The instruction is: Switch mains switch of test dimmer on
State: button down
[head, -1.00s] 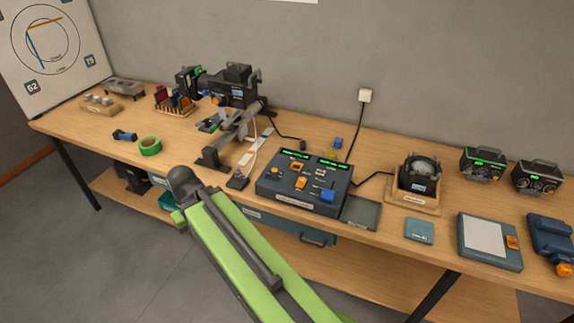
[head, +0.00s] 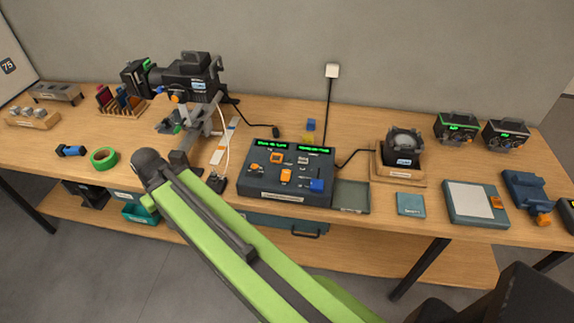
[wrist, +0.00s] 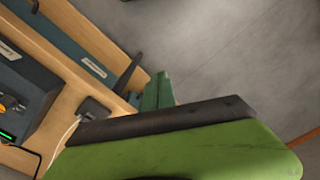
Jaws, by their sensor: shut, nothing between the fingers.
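A dark blue control box (head: 285,180) stands at the middle front of the bench, with two lit green displays, orange knobs and a blue control. Its front label is too small to read, so I cannot tell whether it is the test dimmer. Its edge shows at the left of the wrist view (wrist: 22,88). I cannot single out a mains switch. A small dark box (head: 217,183) with a white cable lies left of it; it also shows in the wrist view (wrist: 96,108). My green arm reaches up from below, left of the control box.
A black lamp (head: 190,75) on a stand is behind the arm's elbow. Green tape (head: 103,157) lies at left. A device on a wooden base (head: 402,150), a grey tray (head: 351,197) and a tablet-like box (head: 474,203) are at right. A drawer handle (head: 308,234) sticks out below the bench.

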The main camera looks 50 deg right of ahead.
jog(key=d+r+n+p, duration=0.1)
jog(key=d+r+p, duration=0.25)
jog(key=d, duration=0.65)
notch_tip(320, 180, up, 9)
jog(key=n+t+y+p, duration=0.1)
jog(key=n+t+p, duration=0.2)
jog(key=n+p, duration=0.35)
send_over(287, 171)
jog(key=s+p, duration=0.1)
jog(key=s, duration=0.3)
jog(key=m, duration=0.2)
jog(key=shift+d+r+n, duration=0.1)
jog(key=shift+d+n, duration=0.25)
jog(key=shift+d, duration=0.15)
jog(key=shift+w, duration=0.1)
jog(key=b+x, duration=1.3)
jog(key=x, duration=0.1)
jog(key=shift+s+d+b, duration=0.2)
jog(key=shift+s+b, duration=0.15)
